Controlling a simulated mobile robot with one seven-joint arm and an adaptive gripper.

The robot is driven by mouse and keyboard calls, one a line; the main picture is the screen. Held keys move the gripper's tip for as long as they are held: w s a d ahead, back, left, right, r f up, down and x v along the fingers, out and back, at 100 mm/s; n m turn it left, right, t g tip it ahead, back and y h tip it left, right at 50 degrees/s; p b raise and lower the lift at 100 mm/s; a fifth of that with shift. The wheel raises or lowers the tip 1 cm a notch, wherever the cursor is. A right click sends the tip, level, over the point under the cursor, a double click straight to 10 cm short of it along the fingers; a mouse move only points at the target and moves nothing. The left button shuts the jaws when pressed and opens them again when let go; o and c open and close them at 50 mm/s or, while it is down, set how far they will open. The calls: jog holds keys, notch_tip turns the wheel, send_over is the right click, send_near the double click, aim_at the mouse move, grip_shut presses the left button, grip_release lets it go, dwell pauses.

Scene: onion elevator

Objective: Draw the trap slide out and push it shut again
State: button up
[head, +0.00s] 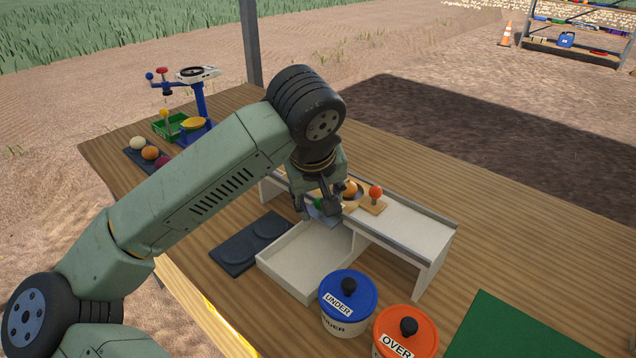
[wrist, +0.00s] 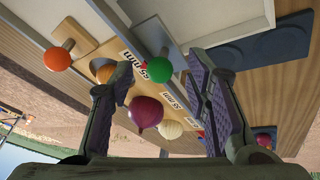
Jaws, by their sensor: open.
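A grey bench (head: 405,222) with a sloping top stands on the wooden table. A green knob (head: 318,203) shows at its near side, partly hidden by my gripper (head: 322,212). In the wrist view the green knob (wrist: 158,66) sits between the open fingers of my gripper (wrist: 160,70), with no clear contact. A red-orange knob (head: 375,192) stands on a wooden plate farther right; it also shows in the wrist view (wrist: 57,59). I cannot tell for certain which knob belongs to the trap slide. An orange onion (head: 349,189) is beside the wooden plate.
A white open tray (head: 290,278) lies in front of the bench. A blue-lidded UNDER pot (head: 348,305) and an orange-lidded OVER pot (head: 407,335) stand to its right. A dark two-well pad (head: 250,243) is left. A blue scale (head: 200,105) stands far left.

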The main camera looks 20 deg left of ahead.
jog(key=shift+w+f, duration=0.1)
jog(key=shift+f, duration=0.15)
jog(key=shift+c, duration=0.4)
grip_shut()
